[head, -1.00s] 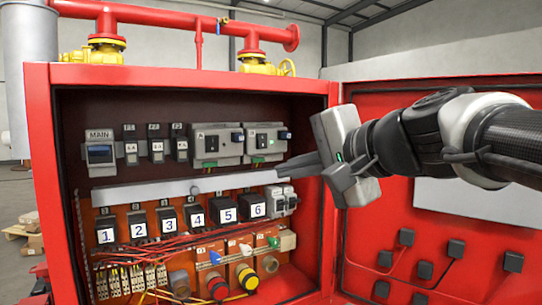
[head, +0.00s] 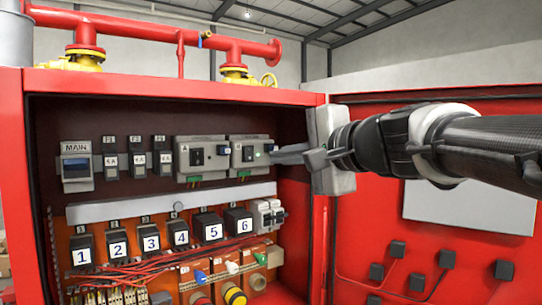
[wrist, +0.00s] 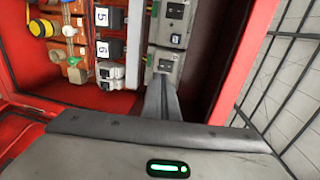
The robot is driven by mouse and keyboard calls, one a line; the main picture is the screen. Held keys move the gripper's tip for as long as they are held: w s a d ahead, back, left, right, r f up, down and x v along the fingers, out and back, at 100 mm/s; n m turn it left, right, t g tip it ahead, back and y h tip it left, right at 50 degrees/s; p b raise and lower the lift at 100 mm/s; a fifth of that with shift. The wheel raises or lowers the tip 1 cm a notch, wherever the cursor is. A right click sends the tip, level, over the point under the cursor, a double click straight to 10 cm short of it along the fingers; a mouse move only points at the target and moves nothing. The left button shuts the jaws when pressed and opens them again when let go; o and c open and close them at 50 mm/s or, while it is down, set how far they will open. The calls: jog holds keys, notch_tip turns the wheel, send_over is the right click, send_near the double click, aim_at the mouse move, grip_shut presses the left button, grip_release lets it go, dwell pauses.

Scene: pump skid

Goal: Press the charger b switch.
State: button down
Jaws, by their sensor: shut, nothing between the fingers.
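In the wrist view charger B (wrist: 164,60) lies just beyond my fingertips. My gripper (head: 277,155) is shut and empty, its fingers pointing left at the right end of charger B. In the wrist view the shut fingertips (wrist: 160,80) overlap that end of the unit and hide part of it. I cannot tell whether they touch it.
Charger A (head: 203,160) stands directly left of charger B. Numbered black relays (head: 180,234) and small grey breakers (head: 267,215) sit below the grey duct (head: 130,208). The cabinet's right side wall (head: 318,215) and open red door (head: 400,250) are close to my arm.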

aim_at(245, 161)
jog(key=p+x, duration=0.1)
jog(key=x, duration=0.9)
jog(key=shift+w+a, duration=0.25)
jog(key=shift+w, duration=0.05)
jog(key=shift+f+b, duration=0.4)
jog(key=shift+b, duration=0.45)
jog(key=b, duration=0.3)
jog(key=shift+w+a+f+t+y+b, duration=0.1)
jog(key=shift+w+f+t+y+b, duration=0.05)
jog(key=shift+f+t+y+b, duration=0.2)
jog(key=shift+r+p, duration=0.3)
jog(key=shift+r, duration=0.35)
jog(key=shift+f, duration=0.1)
